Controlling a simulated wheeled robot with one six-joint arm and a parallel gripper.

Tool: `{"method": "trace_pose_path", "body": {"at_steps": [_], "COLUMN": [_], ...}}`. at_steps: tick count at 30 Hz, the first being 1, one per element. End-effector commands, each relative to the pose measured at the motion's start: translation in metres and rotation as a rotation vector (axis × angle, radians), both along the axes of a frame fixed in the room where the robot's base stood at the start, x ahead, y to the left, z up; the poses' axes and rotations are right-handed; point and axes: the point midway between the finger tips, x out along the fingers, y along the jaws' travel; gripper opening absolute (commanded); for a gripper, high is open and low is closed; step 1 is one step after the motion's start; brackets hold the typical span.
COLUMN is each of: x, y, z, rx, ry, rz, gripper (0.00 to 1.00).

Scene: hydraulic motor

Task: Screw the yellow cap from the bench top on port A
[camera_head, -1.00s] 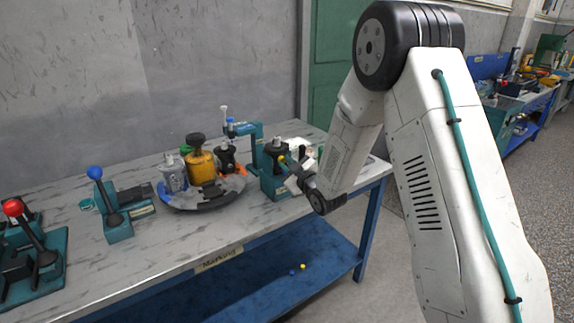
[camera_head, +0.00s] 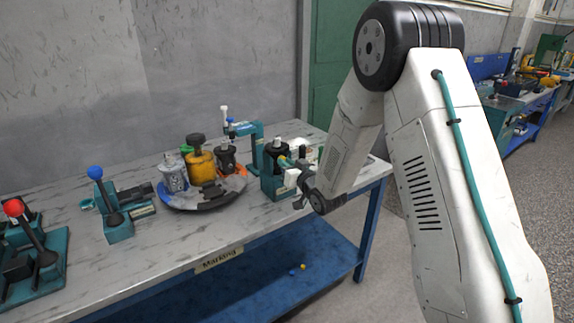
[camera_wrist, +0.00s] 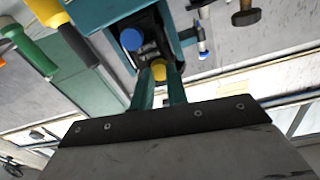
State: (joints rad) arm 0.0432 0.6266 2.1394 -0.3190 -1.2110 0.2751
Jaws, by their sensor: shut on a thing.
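The black motor (camera_head: 277,152) stands in a teal holder (camera_head: 275,186) near the right end of the bench. It also shows in the wrist view as a dark body (camera_wrist: 152,42) in a teal frame. A blue cap (camera_wrist: 130,39) sits on it, beside the yellow cap (camera_wrist: 158,70). My gripper (camera_wrist: 160,80) is shut on the yellow cap, with a teal finger on each side. The cap is at the motor's side; whether it is threaded on cannot be told. In the head view my gripper (camera_head: 293,172) is in front of the motor.
Blue-knob (camera_head: 97,172) and red-knob (camera_head: 13,207) levers stand farther left. A small yellow piece (camera_head: 303,266) lies on the lower shelf.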

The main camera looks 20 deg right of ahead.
Motion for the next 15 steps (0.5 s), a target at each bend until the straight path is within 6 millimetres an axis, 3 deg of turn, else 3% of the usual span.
{"method": "trace_pose_path", "body": {"at_steps": [6,7,8,15], "x": [0.0003,0.0003,0.0003,0.0001], "y": [0.0,0.0,0.0001,-0.0001], "z": [0.0003,0.0003,0.0003,0.0002], "rx": [0.005,0.004,0.004,0.003], "ry": [0.0,0.0,0.0,0.001], "rz": [0.0,0.0,0.0,0.0], "gripper": [0.0,0.23,0.31,0.31]}}
